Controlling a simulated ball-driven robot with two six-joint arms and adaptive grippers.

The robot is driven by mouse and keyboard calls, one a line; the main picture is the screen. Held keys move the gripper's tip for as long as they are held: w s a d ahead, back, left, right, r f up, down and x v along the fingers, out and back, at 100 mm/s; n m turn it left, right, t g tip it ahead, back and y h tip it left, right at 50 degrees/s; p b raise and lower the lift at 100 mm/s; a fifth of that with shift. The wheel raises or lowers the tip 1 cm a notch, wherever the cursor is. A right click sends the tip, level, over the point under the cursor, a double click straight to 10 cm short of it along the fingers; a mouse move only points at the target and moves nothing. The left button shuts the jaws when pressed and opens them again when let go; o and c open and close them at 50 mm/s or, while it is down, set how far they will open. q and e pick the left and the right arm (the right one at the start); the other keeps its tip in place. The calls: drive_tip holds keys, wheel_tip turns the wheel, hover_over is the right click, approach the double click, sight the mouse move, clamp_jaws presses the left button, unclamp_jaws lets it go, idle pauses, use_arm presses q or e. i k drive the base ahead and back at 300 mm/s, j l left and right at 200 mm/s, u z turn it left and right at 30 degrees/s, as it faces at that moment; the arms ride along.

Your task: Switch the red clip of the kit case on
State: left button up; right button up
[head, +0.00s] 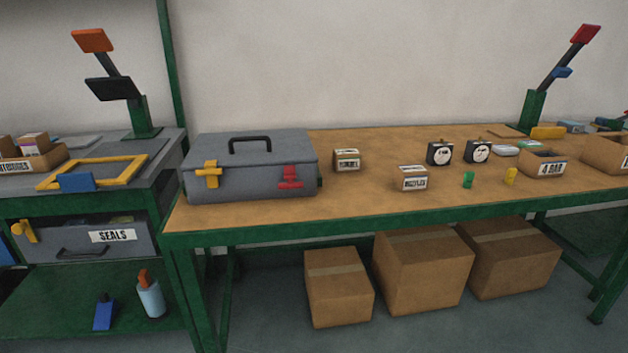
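The kit case (245,187) is a grey closed box with a black handle on its lid. It stands on the left end of the wooden workbench. The red clip (290,178) is on the right part of its front face. A yellow clip (208,175) is on the left part of the same face. Neither of my grippers shows in the head view.
The wooden bench (400,207) is clear in front of a small labelled box (346,160) and another labelled box (412,179). Two black gauges (440,153) stand further right. A grey side bench with a SEALS drawer (85,242) is at left. Cardboard boxes (420,272) stand under the bench.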

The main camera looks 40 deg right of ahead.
sight(289, 173)
drive_tip(key=l+z, duration=0.1)
drive_tip(key=z, duration=0.85)
